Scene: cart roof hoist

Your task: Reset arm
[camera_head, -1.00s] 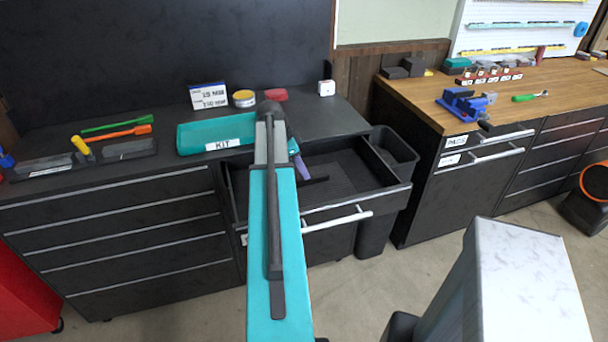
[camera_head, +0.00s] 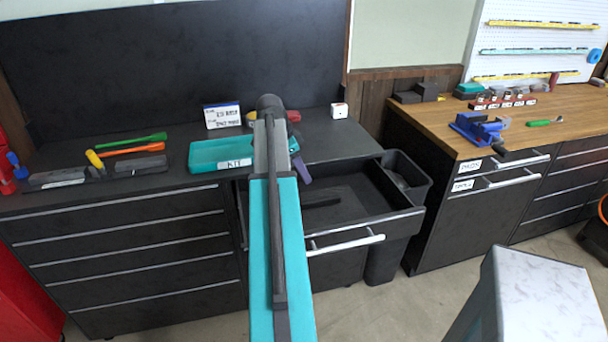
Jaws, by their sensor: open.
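My arm reaches forward over the middle of the picture, its teal link pointing at the dark workbench. My gripper (camera_head: 301,172) is mostly hidden behind the arm. Only a purple finger-like part and a bit of teal show to the right of the link, above the open drawer (camera_head: 405,217). The gripper is open, and I see nothing held in it.
The black bench carries a teal KIT tray (camera_head: 205,155), a sign (camera_head: 222,116), a white box (camera_head: 339,110) and green and orange tools (camera_head: 130,140). A bin (camera_head: 408,180) stands right of the drawer. A wooden bench (camera_head: 440,118) holds a blue vise (camera_head: 475,128).

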